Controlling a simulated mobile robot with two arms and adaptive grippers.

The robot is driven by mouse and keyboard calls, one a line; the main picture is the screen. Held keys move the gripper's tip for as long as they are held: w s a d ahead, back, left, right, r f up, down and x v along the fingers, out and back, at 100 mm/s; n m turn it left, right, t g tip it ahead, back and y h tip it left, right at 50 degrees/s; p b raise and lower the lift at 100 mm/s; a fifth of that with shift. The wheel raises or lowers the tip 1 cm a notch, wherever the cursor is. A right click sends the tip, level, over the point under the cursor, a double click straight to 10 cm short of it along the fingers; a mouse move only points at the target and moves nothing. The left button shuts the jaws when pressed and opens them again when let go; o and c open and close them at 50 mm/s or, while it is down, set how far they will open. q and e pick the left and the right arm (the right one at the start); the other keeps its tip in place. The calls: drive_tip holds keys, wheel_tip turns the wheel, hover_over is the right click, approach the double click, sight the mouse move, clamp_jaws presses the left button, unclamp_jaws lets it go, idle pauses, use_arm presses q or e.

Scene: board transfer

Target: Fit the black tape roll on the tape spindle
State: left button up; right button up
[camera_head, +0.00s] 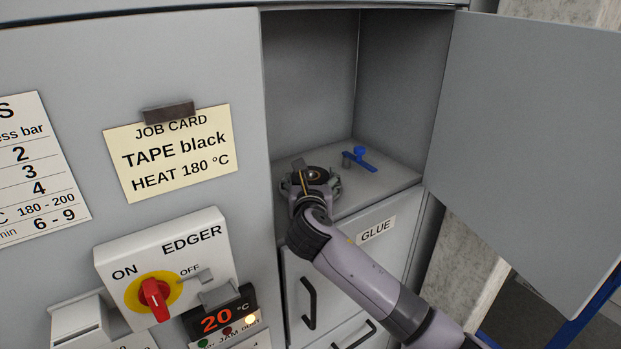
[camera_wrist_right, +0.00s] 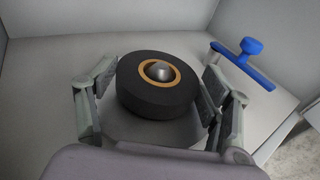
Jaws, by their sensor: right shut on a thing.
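The black tape roll (camera_wrist_right: 152,97) with its tan core lies between the two fingers of my right gripper (camera_wrist_right: 160,88) in the wrist view. My right gripper is shut on it. The rounded metal tip of the tape spindle (camera_wrist_right: 159,71) shows inside the core, so the roll is around the spindle's top. A grey round plate (camera_wrist_right: 150,129) shows below the roll; I cannot tell whether the roll rests on it. In the head view the roll (camera_head: 317,174) and my right gripper (camera_head: 312,182) are inside the open compartment. My left gripper is not in view.
A blue-handled lever (camera_head: 360,158) stands to the right on the compartment floor. The open door (camera_head: 530,130) is at the right. The job card (camera_head: 174,152) reads TAPE black, HEAT 180 °C. The EDGER switch (camera_head: 154,292) and a display reading 20 °C (camera_head: 222,317) are on the front panel.

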drive_tip(key=o, duration=1.3)
drive_tip(key=shift+c, duration=0.2)
drive_tip(key=s, duration=0.5)
drive_tip(key=s+r, duration=0.1)
drive_tip(key=s, duration=0.1)
drive_tip(key=shift+s+r, duration=0.1)
drive_tip(key=shift+s, duration=0.15)
